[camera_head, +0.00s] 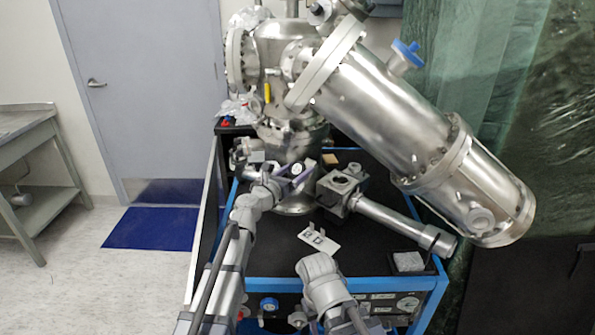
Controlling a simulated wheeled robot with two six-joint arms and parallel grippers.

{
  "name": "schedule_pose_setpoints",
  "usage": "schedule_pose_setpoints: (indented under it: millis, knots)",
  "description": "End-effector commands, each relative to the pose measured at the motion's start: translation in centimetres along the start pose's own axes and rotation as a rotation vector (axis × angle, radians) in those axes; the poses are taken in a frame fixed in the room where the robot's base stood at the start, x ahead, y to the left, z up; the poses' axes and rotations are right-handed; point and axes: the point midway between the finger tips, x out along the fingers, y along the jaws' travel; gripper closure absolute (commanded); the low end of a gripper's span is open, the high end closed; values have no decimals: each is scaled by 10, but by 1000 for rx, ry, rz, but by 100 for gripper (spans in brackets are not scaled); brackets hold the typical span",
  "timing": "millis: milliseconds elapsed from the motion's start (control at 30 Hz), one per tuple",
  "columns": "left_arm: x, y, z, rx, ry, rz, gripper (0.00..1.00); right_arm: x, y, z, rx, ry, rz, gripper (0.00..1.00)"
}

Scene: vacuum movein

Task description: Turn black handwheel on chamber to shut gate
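The steel chamber (288,135) stands on a blue-framed cart. A small round dark part with a pale centre (297,168) shows low in front of it, beside my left gripper; I cannot tell whether it is the black handwheel. My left arm reaches in from the lower left, and my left gripper (287,181) is close to the chamber's base. Its fingers are small and crowded by metal parts, so their opening and any contact are unclear. My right arm shows at the bottom centre; its gripper cannot be made out.
A large steel cylinder (385,110) slants down to the right, with a blue knob (407,53) on top. A block with a tube (395,222) lies across the black cart top, right of my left gripper. A white plate (318,241) lies in front.

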Motion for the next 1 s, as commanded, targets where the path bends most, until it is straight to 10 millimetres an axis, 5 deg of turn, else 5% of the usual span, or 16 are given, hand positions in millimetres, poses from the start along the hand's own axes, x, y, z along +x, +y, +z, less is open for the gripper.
schedule_pose_setpoints:
  millis: [567, 1000]
  knots:
    - [0, 0, 0, 0, 0, 0, 89, 0, 0, 0, 0, 0, 0, 58]
    - [1, 2, 1, 86, 2, -87, 89, 0, 0, 0, 0, 0, 0, 58]
